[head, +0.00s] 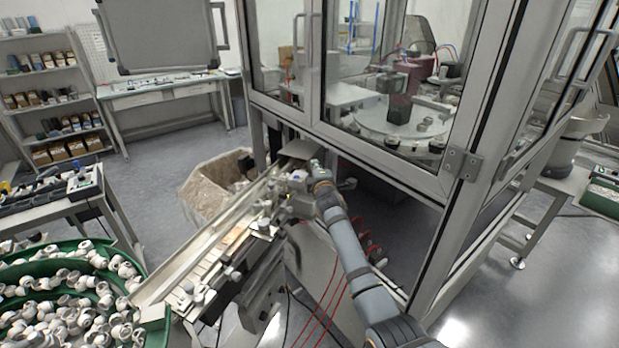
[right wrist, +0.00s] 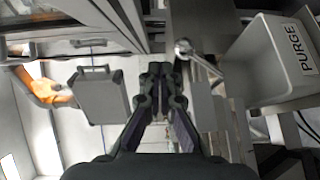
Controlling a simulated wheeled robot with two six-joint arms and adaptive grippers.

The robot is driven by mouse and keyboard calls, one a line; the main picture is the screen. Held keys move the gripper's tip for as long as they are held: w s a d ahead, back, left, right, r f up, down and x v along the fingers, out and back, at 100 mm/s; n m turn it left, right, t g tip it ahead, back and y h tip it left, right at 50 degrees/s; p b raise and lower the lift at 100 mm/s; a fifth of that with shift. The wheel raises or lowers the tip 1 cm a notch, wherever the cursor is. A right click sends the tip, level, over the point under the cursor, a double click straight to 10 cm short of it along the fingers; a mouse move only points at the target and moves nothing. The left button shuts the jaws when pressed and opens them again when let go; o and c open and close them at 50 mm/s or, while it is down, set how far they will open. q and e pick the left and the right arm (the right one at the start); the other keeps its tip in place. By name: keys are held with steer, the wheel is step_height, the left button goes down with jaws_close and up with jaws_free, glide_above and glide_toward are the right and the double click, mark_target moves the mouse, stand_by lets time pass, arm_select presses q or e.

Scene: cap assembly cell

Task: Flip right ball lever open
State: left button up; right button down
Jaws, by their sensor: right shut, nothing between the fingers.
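A ball lever (right wrist: 184,47), a pale metal ball on a short rod, shows in the right wrist view. Its rod slants down to the right from the ball. My right gripper (right wrist: 155,72) is shut and empty. Its fingertips are just left of the ball in that picture, and I cannot tell whether they touch it. In the head view my right gripper (head: 297,182) is at the far end of the inclined rail, where the lever is too small to make out. My left gripper is not in view.
A white bin marked PURGE (right wrist: 265,62) stands right of the lever in the wrist view. In the head view, the inclined rail (head: 215,232) runs toward the framed glass cabinet (head: 375,158). Red tubes (head: 330,300) hang below my arm. Green trays of white parts (head: 75,290) are lower left.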

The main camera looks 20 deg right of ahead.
steer(key=shift+w+d, duration=0.6)
steer(key=shift+w, duration=0.1)
stand_by(0.4)
